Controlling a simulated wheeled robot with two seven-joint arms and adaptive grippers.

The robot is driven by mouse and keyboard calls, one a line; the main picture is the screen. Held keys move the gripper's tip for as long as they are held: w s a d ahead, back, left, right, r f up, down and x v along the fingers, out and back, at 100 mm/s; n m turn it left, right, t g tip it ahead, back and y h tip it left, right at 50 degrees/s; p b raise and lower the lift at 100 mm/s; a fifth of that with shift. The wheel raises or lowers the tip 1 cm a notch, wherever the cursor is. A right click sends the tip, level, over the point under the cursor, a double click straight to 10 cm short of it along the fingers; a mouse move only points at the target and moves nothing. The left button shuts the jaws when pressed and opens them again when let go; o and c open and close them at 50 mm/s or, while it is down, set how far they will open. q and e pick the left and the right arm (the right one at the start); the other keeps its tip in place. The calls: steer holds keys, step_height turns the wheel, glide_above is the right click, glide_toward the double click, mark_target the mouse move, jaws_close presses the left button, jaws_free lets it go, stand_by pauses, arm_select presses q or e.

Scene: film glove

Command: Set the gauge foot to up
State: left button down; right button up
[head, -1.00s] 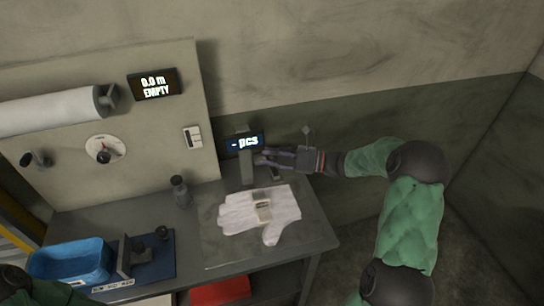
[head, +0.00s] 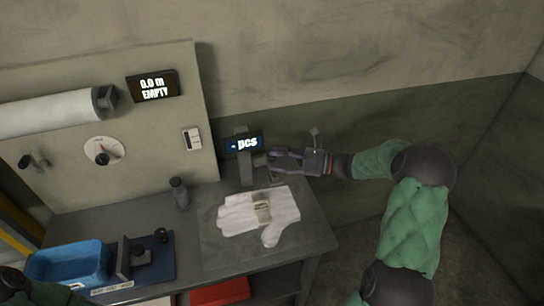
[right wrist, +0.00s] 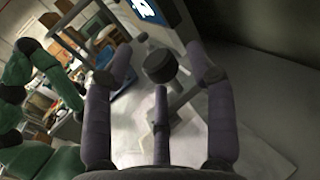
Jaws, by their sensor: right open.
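The gauge stand (head: 246,171) rises at the back of the bench, with a dark display (head: 245,143) reading "- pcs". A small pale block (head: 262,212), perhaps the gauge foot, shows over the white glove (head: 232,212); whether it touches the glove I cannot tell. My right gripper (head: 270,160) is just right of the stand, fingers pointing left at it. In the right wrist view, a round black knob (right wrist: 160,66) shows between the spread, empty fingers of this gripper (right wrist: 160,80). Contact with the knob is not clear. My left gripper is out of view.
A dark bottle (head: 179,192) stands left of the glove. A blue bin (head: 68,262) and a blue-based fixture (head: 140,259) are at the bench's left. A white roll (head: 45,113), a dial (head: 104,150) and an "EMPTY" display (head: 153,86) are on the back panel.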

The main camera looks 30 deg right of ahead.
steer(key=v, duration=0.9)
steer(key=shift+s+d, duration=0.15)
steer(key=shift+d, duration=0.1)
